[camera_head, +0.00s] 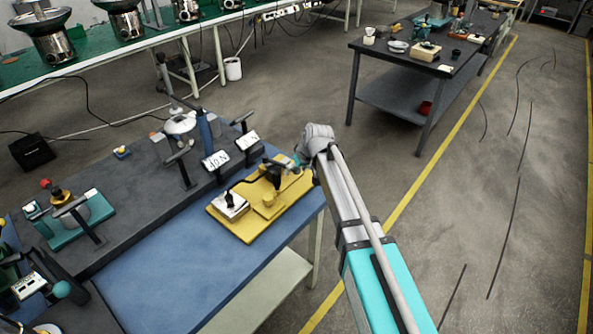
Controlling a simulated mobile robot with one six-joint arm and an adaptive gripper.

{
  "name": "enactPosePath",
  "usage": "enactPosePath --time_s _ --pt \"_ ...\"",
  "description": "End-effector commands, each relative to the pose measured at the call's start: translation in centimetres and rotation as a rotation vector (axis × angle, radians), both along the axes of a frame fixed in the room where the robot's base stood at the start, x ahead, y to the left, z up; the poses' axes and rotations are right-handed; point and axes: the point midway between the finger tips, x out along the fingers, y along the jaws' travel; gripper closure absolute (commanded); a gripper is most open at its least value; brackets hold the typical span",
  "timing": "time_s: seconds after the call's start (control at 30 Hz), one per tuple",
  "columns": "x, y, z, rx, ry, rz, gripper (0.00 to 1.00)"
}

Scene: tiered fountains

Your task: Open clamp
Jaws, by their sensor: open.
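A yellow fixture board (247,232) lies on the right end of the blue-topped workbench. A dark clamp arm (243,182) shows on it, curving down at the left toward a pale block (231,205). The clamp's handle is hard to tell from my gripper's dark parts, and whether the clamp is shut cannot be made out. My arm reaches in from the lower right and bends down at the board's right end. My gripper (275,174) is open, low over the right part of the board, close to the clamp. Contact cannot be told at this size.
The blue bench top (165,262) is clear left of the board. Behind it, a dark raised strip (130,195) carries upright handles and white label cards (216,160). A teal fixture (80,222) stands at left. Another dark table (400,68) with items stands at the back right.

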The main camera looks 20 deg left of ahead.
Motion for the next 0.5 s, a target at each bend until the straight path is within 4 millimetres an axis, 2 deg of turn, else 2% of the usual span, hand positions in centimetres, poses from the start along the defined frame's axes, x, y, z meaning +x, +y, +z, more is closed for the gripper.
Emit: enactPosePath --time_s 0.03,0.07,0.43,0.47,0.5 --pt "0.00 0.00 0.01 0.000 0.000 0.000 0.21" --pt "-0.01 -0.01 0.01 0.000 0.000 0.000 0.27" --pt "0.01 -0.01 0.01 0.000 0.000 0.000 0.96" --pt "0.01 -0.01 0.00 0.000 0.000 0.000 1.00" --pt "0.01 -0.01 0.00 0.000 0.000 0.000 1.00"
